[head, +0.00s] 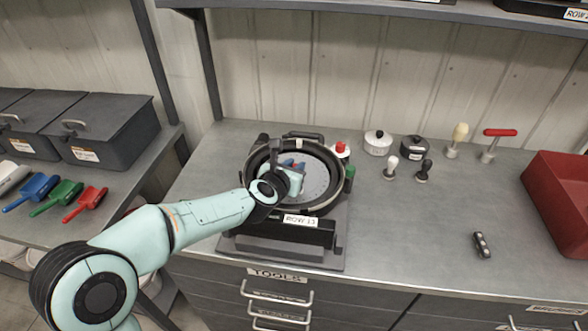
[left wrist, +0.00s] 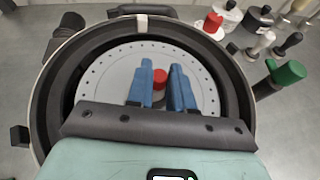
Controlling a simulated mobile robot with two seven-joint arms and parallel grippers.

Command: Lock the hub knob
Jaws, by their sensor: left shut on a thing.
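The seed meter is a round black housing (head: 335,200) on a dark stand labelled ROW 13, with a pale grey perforated disc (head: 320,178) inside. In the left wrist view, the red hub knob (left wrist: 159,76) shows at the middle of the disc (left wrist: 105,75). The blue fingers of my left gripper (left wrist: 161,88) are on either side of the knob and shut on it. In the head view my left gripper (head: 293,165) reaches over the disc and mostly hides the knob. Whether the knob is turned to its locked position cannot be told. My right gripper is not in view.
Canisters (head: 378,143) and several knobbed tools stand at the back right. A red bin (head: 560,200) is far right. The front right bench is mostly clear.

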